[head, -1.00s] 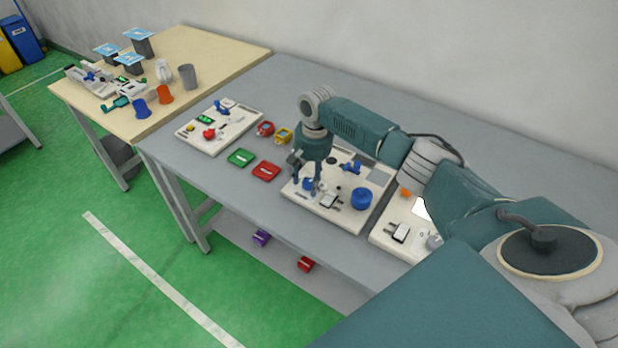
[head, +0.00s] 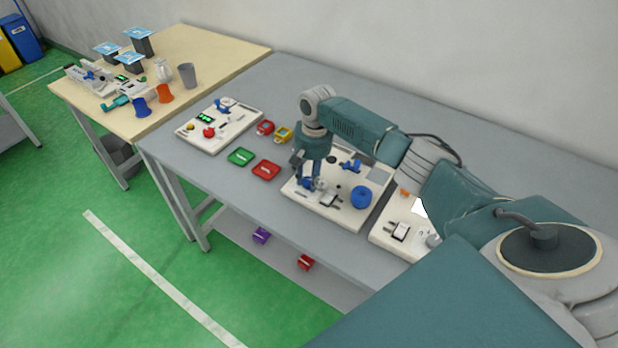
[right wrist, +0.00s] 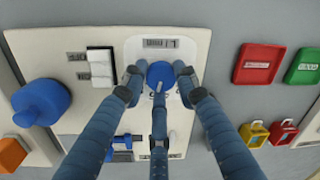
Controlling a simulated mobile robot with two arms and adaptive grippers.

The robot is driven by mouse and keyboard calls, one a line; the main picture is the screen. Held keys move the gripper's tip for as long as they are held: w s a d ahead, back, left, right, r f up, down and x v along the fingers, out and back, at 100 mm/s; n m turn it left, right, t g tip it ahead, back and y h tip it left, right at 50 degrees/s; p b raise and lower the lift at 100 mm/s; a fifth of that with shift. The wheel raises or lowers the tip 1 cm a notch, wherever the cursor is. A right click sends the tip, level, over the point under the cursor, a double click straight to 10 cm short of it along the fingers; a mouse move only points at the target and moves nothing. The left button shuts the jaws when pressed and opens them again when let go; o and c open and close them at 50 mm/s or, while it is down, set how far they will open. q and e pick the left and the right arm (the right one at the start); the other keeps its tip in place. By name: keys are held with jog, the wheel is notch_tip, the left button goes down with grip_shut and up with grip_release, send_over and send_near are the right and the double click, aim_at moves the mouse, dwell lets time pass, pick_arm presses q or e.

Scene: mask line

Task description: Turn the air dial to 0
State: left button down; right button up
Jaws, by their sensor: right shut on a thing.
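The air dial is a small blue knob (right wrist: 160,74) with a white pointer line, on a white plate marked "L/min" in the right wrist view. The pointer line aims down in that view, and the scale figures below it are partly hidden by a finger. My right gripper (right wrist: 159,85) has its three dark blue fingers shut around the knob. In the head view my right gripper (head: 310,183) is at the near left corner of the middle white panel (head: 345,217) and largely hides the dial. My left gripper is not in view.
Beside the dial are a white rocker switch (right wrist: 100,68) and a large blue knob (right wrist: 42,102). Green (head: 241,157) and red (head: 266,170) plates and small red (head: 265,128) and yellow (head: 284,135) padlocks lie left of the panel. Another panel (head: 217,126) stands farther left.

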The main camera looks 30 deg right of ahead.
jog(key=n, duration=0.8)
jog(key=n+g+b, duration=0.1)
jog(key=n, duration=0.4)
jog(key=shift+w, duration=0.15)
jog(key=shift+n+b, duration=0.6)
jog(key=shift+n, duration=1.8)
jog(key=shift+d, duration=0.1)
jog(key=o, duration=1.1)
jog(key=shift+r, duration=0.1)
jog(key=shift+o, duration=0.2)
